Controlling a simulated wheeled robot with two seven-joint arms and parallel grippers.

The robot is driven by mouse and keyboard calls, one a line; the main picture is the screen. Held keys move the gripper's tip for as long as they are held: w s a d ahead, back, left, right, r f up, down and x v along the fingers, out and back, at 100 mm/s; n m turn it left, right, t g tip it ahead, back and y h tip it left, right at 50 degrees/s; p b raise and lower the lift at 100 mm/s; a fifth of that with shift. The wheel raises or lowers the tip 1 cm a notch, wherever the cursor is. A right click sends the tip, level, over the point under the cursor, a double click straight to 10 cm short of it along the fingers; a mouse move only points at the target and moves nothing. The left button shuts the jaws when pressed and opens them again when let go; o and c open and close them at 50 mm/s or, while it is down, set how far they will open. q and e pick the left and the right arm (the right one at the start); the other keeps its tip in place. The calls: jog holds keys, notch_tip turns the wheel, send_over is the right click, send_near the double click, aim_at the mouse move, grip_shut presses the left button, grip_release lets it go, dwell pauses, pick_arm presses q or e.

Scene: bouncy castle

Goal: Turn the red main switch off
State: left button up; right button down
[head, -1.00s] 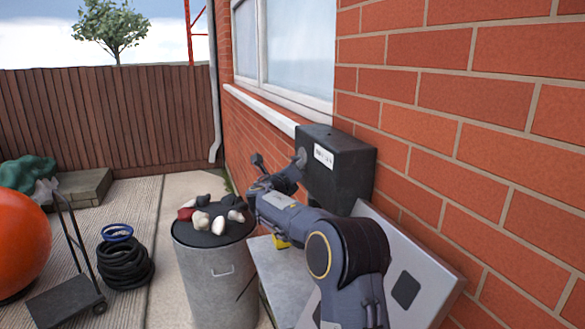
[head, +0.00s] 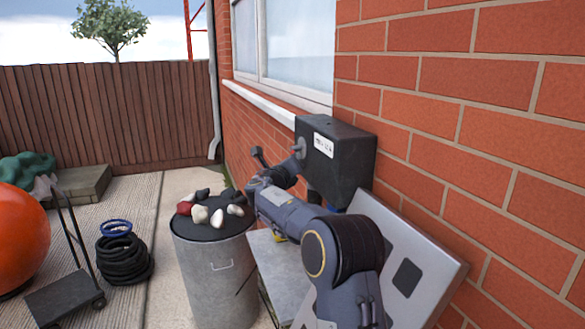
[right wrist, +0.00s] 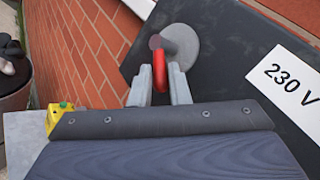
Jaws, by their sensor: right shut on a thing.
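The dark switch box (head: 338,165) is fixed to the brick wall and carries a white label, which reads "230 V" in the right wrist view. On its left face is a round grey switch base (right wrist: 181,46), also visible in the head view (head: 300,147). The red switch handle (right wrist: 160,68) sticks out from this base. My right gripper (right wrist: 159,84) is shut on the red handle, one grey finger on each side. In the head view the arm hides the handle, and the gripper (head: 291,169) is up against the box's left side. My left gripper is not in view.
A metal bin (head: 215,270) with several stones on its lid stands left of my arm. A silver panel (head: 425,275) leans below the box. A hand truck (head: 68,300), black hose coil (head: 124,258) and orange ball (head: 18,240) stand further left on paving.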

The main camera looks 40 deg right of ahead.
jog(key=shift+w+d+f+m+g+h+b, duration=0.15)
jog(key=shift+w+f+m+g+h+b, duration=0.3)
jog(key=shift+m+h+b, duration=1)
jog(key=shift+w+d+f+m+g+h+b, duration=0.15)
jog(key=shift+w+f+m+g+h+b, duration=0.55)
jog(key=shift+m+h, duration=1.25)
jog(key=shift+w+d+f+m+g+h+b, duration=0.15)
jog(key=shift+w+m+g+h+b, duration=0.15)
jog(key=shift+m+h+b, duration=1.45)
jog(key=shift+r+m+y+p, duration=0.1)
jog(key=shift+m+y+p, duration=0.3)
jog(key=shift+y, duration=0.25)
jog(key=c, duration=1.4)
grip_release()
jog(key=shift+w, duration=0.1)
jog(key=shift+o, duration=0.2)
